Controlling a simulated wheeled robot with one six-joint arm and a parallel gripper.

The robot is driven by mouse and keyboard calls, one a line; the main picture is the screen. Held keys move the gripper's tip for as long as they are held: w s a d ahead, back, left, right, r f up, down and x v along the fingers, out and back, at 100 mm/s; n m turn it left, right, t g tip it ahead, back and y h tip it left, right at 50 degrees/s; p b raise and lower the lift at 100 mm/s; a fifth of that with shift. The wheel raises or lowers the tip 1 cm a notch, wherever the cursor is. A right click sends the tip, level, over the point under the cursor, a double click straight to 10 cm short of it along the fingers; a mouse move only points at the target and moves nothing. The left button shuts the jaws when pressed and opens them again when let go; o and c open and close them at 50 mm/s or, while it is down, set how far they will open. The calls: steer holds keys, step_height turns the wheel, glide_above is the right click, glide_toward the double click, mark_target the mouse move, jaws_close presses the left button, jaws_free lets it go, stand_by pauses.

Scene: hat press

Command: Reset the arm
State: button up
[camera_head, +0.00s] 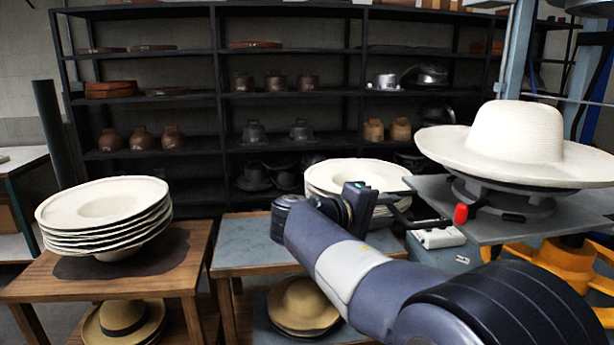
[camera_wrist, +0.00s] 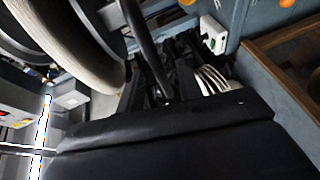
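My arm reaches in from the lower right of the head view and bends at the wrist. My gripper (camera_head: 388,203) is in front of the middle stack of cream hats, beside the press. Its fingers are small and partly hidden behind the wrist, so I cannot tell whether they are open or shut. In the wrist view, dark gripper parts (camera_wrist: 165,80) fill the middle, and no held object can be made out. A cream wide-brimmed hat (camera_head: 515,135) sits on the press (camera_head: 480,222) at the right; its brim also shows in the wrist view (camera_wrist: 85,60).
A stack of cream hat blanks (camera_head: 103,210) stands on the left wooden table (camera_head: 185,280). The middle stack (camera_head: 350,170) is close behind my gripper. A red-knobbed lever (camera_head: 461,213) and a white control box (camera_head: 436,238) are near it. Dark shelves (camera_head: 222,100) line the back.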

mark_target(392, 210)
steer(key=shift+x, duration=1.15)
steer(key=shift+d, duration=0.55)
steer(key=shift+a, duration=0.15)
